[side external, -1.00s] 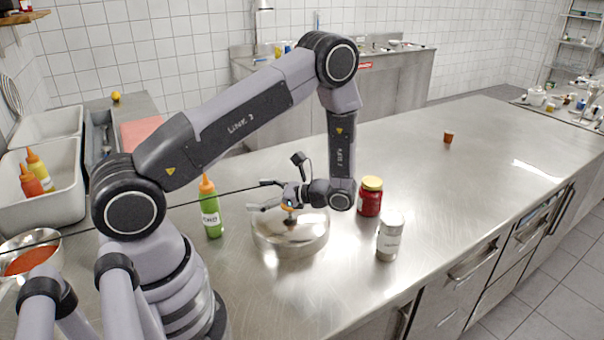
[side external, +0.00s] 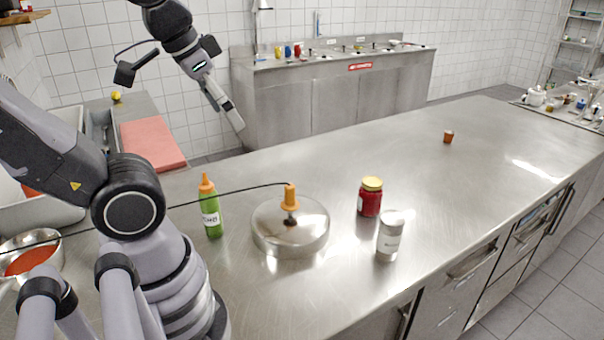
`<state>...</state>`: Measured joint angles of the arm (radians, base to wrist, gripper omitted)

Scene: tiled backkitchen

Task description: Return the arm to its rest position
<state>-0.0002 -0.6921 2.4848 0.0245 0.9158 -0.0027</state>
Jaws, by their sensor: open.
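My gripper (side external: 230,112) hangs high at the upper left of the picture, above and beyond the counter's left part, pointing down and to the right. It is open and empty, seen nearly edge-on, and touches nothing. My arm is raised and folded back, and part of it is out of the picture. The round metal lid-like thing (side external: 275,236) stands on the steel counter (side external: 400,150), well below my gripper. An orange knob or plug (side external: 291,197) sits upright on its top.
A green bottle (side external: 211,212), a red jar (side external: 370,197) and a grey shaker (side external: 389,237) stand near the lid. A thin black cable (side external: 240,191) runs across to the orange piece. A red board (side external: 150,142) lies at the left.

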